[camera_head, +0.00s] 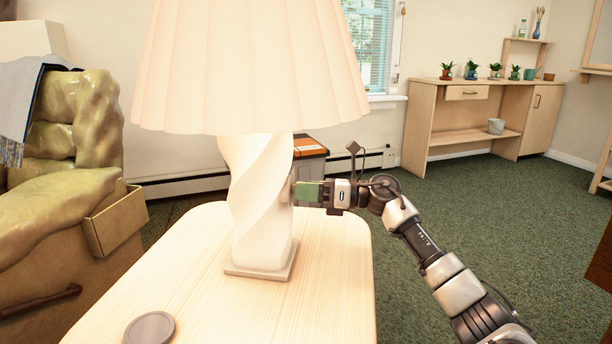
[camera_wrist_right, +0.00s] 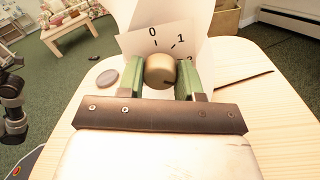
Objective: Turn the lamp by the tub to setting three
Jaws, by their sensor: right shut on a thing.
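The lamp (camera_head: 262,200) has a white twisted base and a pleated cream shade (camera_head: 250,65), and it stands upright on a pale wooden table (camera_head: 335,290). My right gripper (camera_head: 297,193) reaches in from the right at the side of the lamp base. In the right wrist view its green fingers (camera_wrist_right: 161,78) are shut on a round brass knob (camera_wrist_right: 160,69). The dial plate (camera_wrist_right: 140,40) behind the knob shows 0, 1 and part of another numeral beside the right finger. The rest of the dial is hidden. My left gripper is not in view.
A grey round disc (camera_head: 149,328) lies on the table near its front edge. A greenish armchair (camera_head: 60,200) is at the left. A wooden desk (camera_head: 465,110) with potted plants stands at the back right. Green carpet (camera_head: 490,220) is open at the right.

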